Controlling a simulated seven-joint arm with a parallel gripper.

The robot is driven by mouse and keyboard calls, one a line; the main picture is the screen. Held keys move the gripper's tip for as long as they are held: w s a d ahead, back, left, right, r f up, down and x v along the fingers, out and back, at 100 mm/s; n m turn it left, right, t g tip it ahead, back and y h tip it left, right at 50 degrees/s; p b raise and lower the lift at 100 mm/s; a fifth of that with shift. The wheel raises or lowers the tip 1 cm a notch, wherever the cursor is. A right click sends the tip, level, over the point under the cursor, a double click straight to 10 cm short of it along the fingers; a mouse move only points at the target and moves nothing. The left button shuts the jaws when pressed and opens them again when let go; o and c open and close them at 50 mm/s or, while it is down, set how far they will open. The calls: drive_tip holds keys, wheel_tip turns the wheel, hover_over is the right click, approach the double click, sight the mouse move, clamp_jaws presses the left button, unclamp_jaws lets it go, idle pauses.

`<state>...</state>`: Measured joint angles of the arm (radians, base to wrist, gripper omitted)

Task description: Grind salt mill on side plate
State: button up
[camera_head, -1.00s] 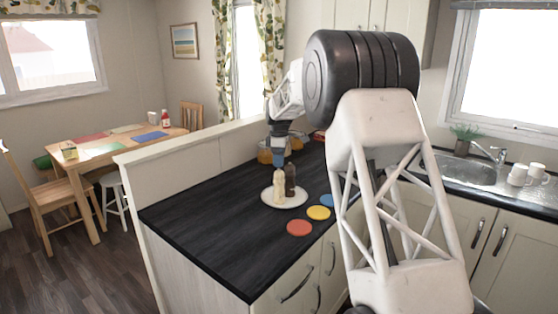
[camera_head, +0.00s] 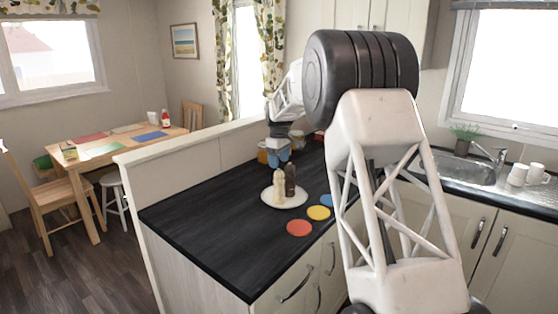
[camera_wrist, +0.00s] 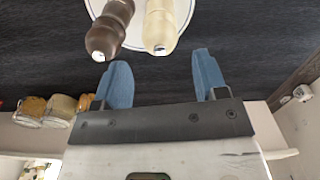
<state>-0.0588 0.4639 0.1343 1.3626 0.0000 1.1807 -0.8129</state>
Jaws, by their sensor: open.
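A cream mill (camera_head: 279,188) and a dark brown mill (camera_head: 290,181) stand upright side by side on a white plate (camera_head: 298,203) on the dark worktop. The cream one looks like the salt mill, though no label is readable. In the wrist view, the brown mill (camera_wrist: 108,30) and the cream mill (camera_wrist: 160,27) are at the top, with the plate rim (camera_wrist: 188,12) behind them. My gripper (camera_head: 278,158) is just behind and above the mills. Its blue fingers (camera_wrist: 163,80) are apart with nothing between them, and the mills lie beyond the fingertips.
Red (camera_head: 299,228), yellow (camera_head: 318,212) and blue (camera_head: 327,200) discs lie right of the plate. Jars (camera_wrist: 58,108) stand behind my gripper. A low partition (camera_head: 190,165) borders the worktop. The worktop's front left is clear.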

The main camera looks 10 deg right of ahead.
sight(279, 169)
drive_tip(key=shift+f, duration=0.15)
drive_tip(key=shift+f, duration=2.85)
drive_tip(key=c, duration=0.7)
